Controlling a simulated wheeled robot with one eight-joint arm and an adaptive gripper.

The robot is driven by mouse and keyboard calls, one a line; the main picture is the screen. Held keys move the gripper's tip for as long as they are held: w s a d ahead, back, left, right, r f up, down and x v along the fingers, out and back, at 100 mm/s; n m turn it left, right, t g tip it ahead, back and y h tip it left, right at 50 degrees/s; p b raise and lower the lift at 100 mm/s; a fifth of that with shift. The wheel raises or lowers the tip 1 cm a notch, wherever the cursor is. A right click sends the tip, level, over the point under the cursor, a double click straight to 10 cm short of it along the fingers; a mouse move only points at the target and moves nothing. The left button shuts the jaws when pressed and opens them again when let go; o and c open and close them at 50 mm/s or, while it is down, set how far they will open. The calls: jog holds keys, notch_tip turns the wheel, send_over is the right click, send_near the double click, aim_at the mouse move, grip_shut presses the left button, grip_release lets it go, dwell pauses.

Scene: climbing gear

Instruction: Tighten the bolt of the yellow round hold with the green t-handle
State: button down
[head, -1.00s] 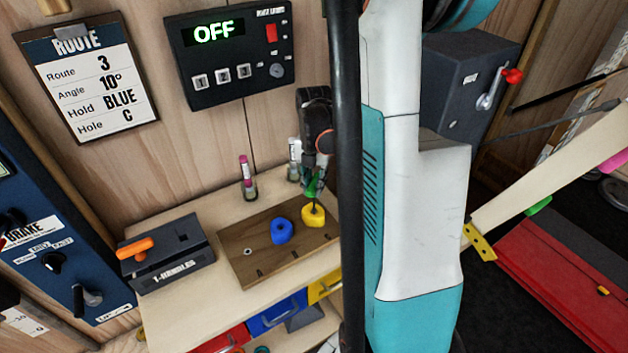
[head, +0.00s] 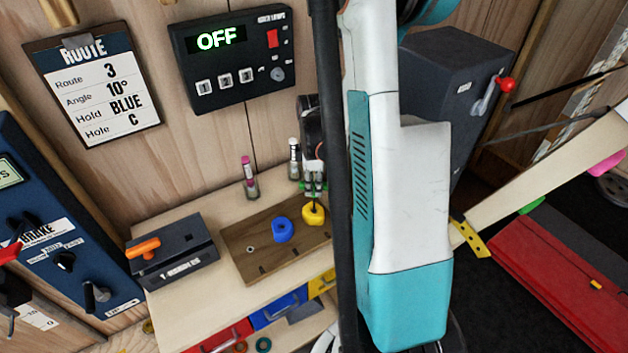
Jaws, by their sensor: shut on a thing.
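The yellow round hold (head: 313,215) sits on the brown wooden board (head: 255,262) on the bench, to the right of a blue hold (head: 282,229). My gripper (head: 314,184) is above the yellow hold, pointing down, and is shut on the green t-handle (head: 312,190). The t-handle's thin shaft runs down toward the middle of the yellow hold. Whether its tip is seated in the bolt is too small to tell, and the bolt itself is hidden. My arm and a dark post cover the area to the right of the hold.
A dark t-handle rack (head: 190,262) with an orange t-handle (head: 143,249) stands at the left of the bench. Two marker-like sticks in holders, one pink (head: 247,172) and one white (head: 294,155), stand behind the board. A control box (head: 232,65) reading OFF hangs above.

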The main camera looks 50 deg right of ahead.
jog(key=shift+r+m+p, duration=0.1)
jog(key=shift+m+p, duration=0.4)
jog(key=shift+m, duration=0.7)
jog(key=shift+r+m, duration=0.3)
jog(key=shift+r+p, duration=0.6)
jog(key=shift+r, duration=0.1)
jog(key=shift+f+n+b, duration=0.2)
jog(key=shift+n+b, duration=0.45)
jog(key=shift+n, duration=0.55)
jog(key=n+b, duration=0.1)
jog(key=n, duration=0.2)
jog(key=shift+n, duration=0.3)
jog(key=n+b, duration=0.1)
jog(key=n, duration=0.2)
jog(key=shift+n, duration=0.4)
jog(key=n+b, duration=0.1)
jog(key=n, duration=0.2)
jog(key=shift+n, duration=0.3)
jog(key=n+b, duration=0.1)
jog(key=n, duration=0.2)
jog(key=shift+r+n, duration=0.1)
jog(key=shift+n, duration=0.2)
jog(key=n+b, duration=0.1)
jog(key=n, duration=0.3)
jog(key=shift+n, duration=0.4)
jog(key=shift+r+p, duration=0.6)
jog(key=shift+r, duration=0.5)
